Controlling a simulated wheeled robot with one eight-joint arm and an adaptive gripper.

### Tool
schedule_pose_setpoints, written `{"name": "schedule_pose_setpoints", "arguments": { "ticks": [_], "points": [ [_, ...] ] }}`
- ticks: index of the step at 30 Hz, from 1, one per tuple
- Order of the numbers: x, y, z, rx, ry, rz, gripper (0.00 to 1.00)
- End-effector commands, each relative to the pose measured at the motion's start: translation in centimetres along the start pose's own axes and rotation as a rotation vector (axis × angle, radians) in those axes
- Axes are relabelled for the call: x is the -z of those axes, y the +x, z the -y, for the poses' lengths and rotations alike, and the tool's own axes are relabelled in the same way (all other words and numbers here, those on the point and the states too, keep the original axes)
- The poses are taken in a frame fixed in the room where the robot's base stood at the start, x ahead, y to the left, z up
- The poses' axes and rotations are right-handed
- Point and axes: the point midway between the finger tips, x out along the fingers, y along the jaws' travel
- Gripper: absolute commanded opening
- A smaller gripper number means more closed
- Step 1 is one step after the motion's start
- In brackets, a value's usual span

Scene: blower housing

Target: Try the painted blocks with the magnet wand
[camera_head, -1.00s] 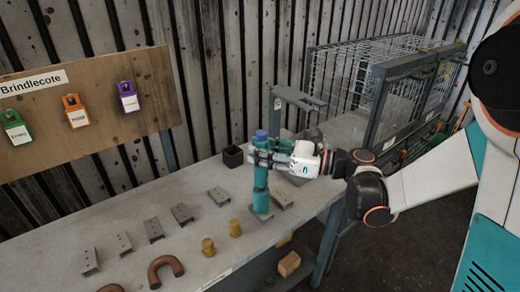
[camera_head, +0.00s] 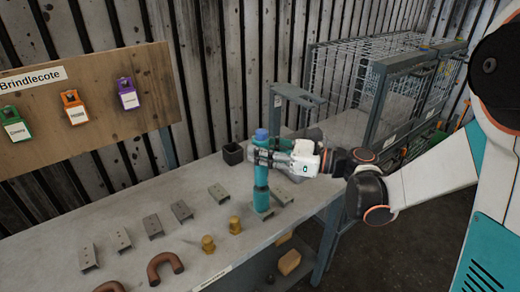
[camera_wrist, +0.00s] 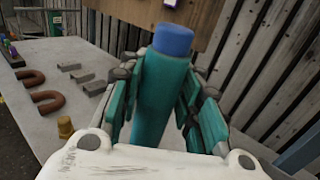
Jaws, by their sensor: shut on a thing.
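My gripper (camera_head: 264,157) is shut around the magnet wand (camera_head: 261,182), an upright teal cylinder with a blue top, over the right part of the bench. The wand fills the middle of the wrist view (camera_wrist: 160,95), between the fingers. Further grey blocks lie in a row to the left, such as a near one (camera_head: 88,257), a middle one (camera_head: 153,226) and one closer to the wand (camera_head: 219,193).
Two yellow-brown pegs (camera_head: 208,244) and brown U-shaped pieces (camera_head: 165,267) lie along the bench's front. A dark square cup (camera_head: 232,153) and a grey stand (camera_head: 278,115) are behind the wand. A wire cage (camera_head: 345,80) stands right. The bench (camera_head: 110,215) has bare room at left.

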Motion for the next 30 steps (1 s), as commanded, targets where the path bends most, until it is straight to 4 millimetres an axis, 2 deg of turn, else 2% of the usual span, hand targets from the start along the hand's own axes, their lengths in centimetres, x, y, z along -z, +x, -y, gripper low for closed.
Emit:
{"name": "schedule_pose_setpoints", "arguments": {
  "ticks": [11,30],
  "points": [
    [-0.3,0.0,0.0,0.000,0.000,0.000,0.00],
    [-4.8,0.0,0.0,0.000,0.000,0.000,0.00]
  ]
}}
